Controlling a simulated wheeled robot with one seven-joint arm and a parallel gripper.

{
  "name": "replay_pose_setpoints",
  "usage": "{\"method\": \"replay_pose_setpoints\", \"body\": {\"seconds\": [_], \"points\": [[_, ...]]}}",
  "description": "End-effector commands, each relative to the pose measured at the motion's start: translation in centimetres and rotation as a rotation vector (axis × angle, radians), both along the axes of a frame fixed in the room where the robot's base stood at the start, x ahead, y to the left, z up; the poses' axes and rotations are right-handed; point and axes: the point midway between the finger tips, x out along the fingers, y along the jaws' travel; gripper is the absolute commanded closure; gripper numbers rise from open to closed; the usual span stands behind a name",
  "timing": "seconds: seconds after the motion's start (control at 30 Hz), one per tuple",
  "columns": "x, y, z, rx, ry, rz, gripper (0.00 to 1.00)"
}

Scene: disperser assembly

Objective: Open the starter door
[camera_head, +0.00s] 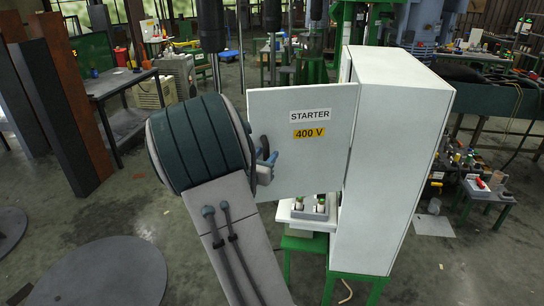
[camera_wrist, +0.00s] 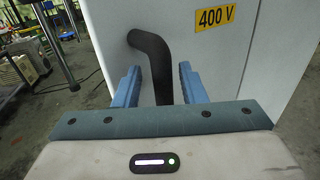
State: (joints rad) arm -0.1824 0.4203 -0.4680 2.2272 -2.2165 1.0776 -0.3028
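The white starter cabinet (camera_head: 395,150) stands right of centre in the head view. Its white door (camera_head: 318,165), labelled "STARTER" and "400 V", projects left from the cabinet at an angle and looks swung out. The door's lower part also shows in the wrist view (camera_wrist: 205,60). A black bent handle (camera_wrist: 152,45) is on the door. My gripper (camera_head: 266,158) is at the door's left part. In the wrist view my gripper (camera_wrist: 160,88) has its two blue fingers on either side of the handle's downward part, with visible gaps. Contact with the handle does not show.
A small white box with green-topped parts (camera_head: 315,208) sits below the door on a green stand. A workbench (camera_head: 115,85) is at the left and a cluttered table (camera_head: 490,85) at the right. Floor left of my arm is mostly clear.

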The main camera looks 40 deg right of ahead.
Motion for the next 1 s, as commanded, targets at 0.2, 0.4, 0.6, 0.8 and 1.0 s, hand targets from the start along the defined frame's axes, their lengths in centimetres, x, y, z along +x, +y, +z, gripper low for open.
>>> {"method": "replay_pose_setpoints", "body": {"seconds": [0.2, 0.4, 0.6, 0.8, 1.0], "points": [[-0.5, -0.6, -0.1, 0.003, 0.001, -0.008, 0.63], [-1.7, 0.1, -0.1, 0.011, -0.004, -0.009, 0.63], [-3.8, 3.9, -0.1, 0.011, -0.004, -0.004, 0.63], [-5.8, 8.2, 0.0, 0.007, -0.004, 0.0, 0.63], [-7.3, 10.5, 0.1, 0.006, -0.003, -0.002, 0.63]]}}
